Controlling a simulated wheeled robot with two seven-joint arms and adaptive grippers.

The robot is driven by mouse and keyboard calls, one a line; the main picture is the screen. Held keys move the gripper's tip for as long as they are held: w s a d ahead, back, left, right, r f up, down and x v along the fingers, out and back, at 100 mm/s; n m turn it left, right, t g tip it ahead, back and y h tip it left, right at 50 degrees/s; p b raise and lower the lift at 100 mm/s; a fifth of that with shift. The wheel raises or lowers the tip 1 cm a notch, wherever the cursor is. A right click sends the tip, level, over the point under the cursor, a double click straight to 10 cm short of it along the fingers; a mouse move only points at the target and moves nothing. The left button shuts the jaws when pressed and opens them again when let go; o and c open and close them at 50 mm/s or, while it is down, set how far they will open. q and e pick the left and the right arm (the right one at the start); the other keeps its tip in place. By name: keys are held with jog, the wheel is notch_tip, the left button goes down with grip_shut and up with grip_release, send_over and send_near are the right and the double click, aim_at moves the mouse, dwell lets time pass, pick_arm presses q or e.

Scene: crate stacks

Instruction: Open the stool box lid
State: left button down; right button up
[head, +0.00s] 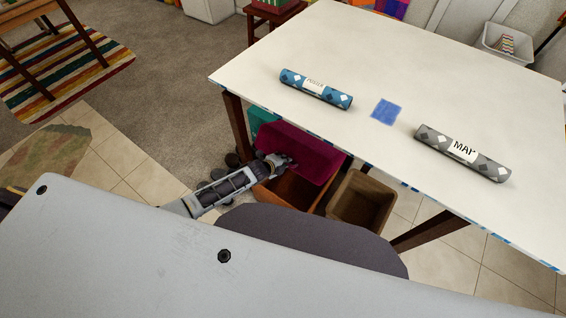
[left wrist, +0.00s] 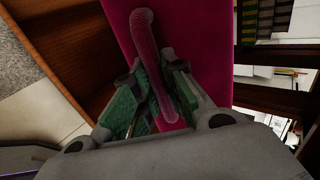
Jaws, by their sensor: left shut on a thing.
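The stool box (head: 285,190) is a wooden box under the near left part of the white table. Its crimson padded lid (head: 297,150) is raised and tilted, and the inside of the box shows below it. My left gripper (head: 280,162) reaches in from the left at the lid's near edge. In the left wrist view the left gripper (left wrist: 156,100) is shut on a crimson strap handle (left wrist: 145,40) on the lid. The lid (left wrist: 190,40) also fills the middle of that view, with the brown wooden box side (left wrist: 60,45) to its left. My right gripper is not in view.
The white table (head: 400,80) overhangs the box, bearing a blue poster roll (head: 295,85), a blue cloth (head: 386,110) and a grey map roll (head: 485,167). An open brown bin (head: 362,200) stands right of the box. A dark rounded seat (head: 310,240) is in front.

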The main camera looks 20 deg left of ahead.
pick_arm(q)
jog(key=shift+w+r, duration=0.15)
jog(key=shift+w, duration=0.05)
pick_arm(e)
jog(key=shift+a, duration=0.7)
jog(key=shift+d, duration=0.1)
pick_arm(q)
jog(key=c, duration=1.7)
grip_release()
jog(key=shift+s, duration=0.1)
jog(key=v, duration=1.2)
jog(key=shift+a, duration=0.1)
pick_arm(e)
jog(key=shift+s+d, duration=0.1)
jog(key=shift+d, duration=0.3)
